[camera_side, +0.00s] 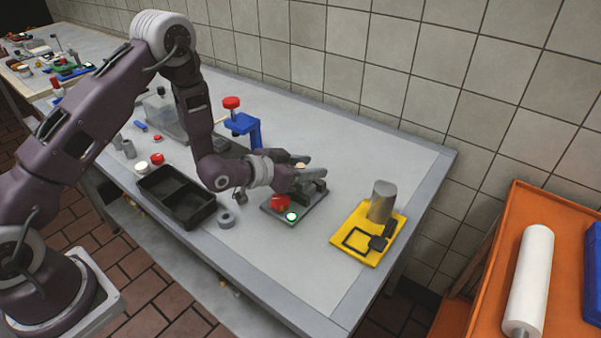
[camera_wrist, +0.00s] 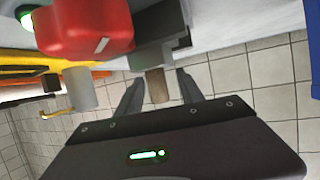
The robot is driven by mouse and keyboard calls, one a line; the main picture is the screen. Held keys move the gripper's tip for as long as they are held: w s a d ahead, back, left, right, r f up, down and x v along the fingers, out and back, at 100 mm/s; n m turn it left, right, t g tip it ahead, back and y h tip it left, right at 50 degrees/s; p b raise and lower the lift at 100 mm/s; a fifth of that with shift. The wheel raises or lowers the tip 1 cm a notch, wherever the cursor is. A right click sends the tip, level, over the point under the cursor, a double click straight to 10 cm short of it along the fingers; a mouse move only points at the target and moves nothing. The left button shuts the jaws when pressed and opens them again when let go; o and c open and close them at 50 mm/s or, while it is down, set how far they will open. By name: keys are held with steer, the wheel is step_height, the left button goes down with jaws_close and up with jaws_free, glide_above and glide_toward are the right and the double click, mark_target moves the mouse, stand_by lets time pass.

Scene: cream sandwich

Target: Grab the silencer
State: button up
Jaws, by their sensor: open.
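My gripper (camera_side: 313,166) is open over a dark grey device plate (camera_side: 268,208) that carries a red knob (camera_side: 280,203) and a lit green button (camera_side: 292,217). In the wrist view my gripper (camera_wrist: 159,78) has a short brown-grey cylinder (camera_wrist: 157,88), which may be the silencer, between its two spread fingers. The cylinder sits at the end of a dark grey block (camera_wrist: 158,35). Gaps show on both sides of it. In the side view the fingers mostly hide it. The red knob also fills the upper left of the wrist view (camera_wrist: 85,30).
A yellow base (camera_side: 372,258) with an upright grey cylinder (camera_side: 382,202) stands at right. A blue stand (camera_side: 244,128) with a red top is behind my wrist. The table's right front is clear.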

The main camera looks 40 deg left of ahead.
steer(key=shift+w+f, duration=0.1)
steer(key=shift+w, duration=0.05)
jaws_close()
